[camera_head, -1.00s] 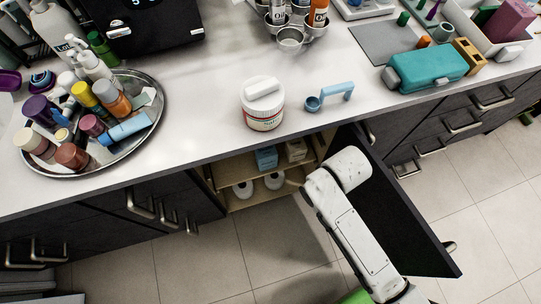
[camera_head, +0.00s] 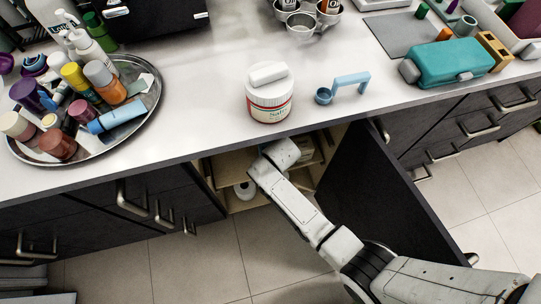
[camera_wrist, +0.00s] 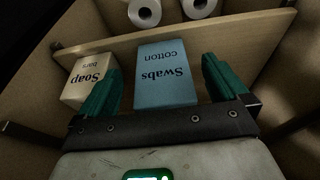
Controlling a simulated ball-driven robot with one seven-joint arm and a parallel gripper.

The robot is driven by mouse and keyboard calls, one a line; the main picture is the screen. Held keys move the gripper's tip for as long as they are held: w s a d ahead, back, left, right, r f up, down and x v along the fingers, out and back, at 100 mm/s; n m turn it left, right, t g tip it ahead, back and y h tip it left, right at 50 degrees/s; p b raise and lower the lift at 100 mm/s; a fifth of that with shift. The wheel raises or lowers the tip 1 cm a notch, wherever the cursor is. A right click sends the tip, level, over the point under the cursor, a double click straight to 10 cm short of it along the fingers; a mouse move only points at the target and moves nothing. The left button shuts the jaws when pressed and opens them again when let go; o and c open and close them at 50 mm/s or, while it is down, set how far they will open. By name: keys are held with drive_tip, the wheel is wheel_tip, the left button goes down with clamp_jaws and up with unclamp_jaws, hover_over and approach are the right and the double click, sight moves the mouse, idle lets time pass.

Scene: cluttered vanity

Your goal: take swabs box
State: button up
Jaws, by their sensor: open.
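The swabs box is a blue carton (camera_wrist: 165,75) marked "Swabs cotton", standing on a wooden shelf inside the open cabinet. In the wrist view it appears upside down, between the two green fingers of my gripper (camera_wrist: 160,88). The fingers are open, one on each side of the box, with a gap on the right; whether the left finger touches it I cannot tell. A cream soap box (camera_wrist: 92,80) stands beside it, partly behind the left finger. In the head view my arm covers the swabs box and my gripper.
Paper rolls (camera_wrist: 144,12) sit beyond a shelf edge (camera_wrist: 235,28) in the wrist view. The open cabinet door (camera_head: 375,195) stands right of my arm.

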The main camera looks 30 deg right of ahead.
drive_tip(key=w, duration=0.2)
drive_tip(key=w+b, duration=0.1)
drive_tip(key=w, duration=0.1)
drive_tip(key=w+d+f, duration=0.1)
drive_tip(key=w, duration=0.1)
drive_tip(key=shift+d+f, duration=0.1)
drive_tip(key=c, duration=0.9)
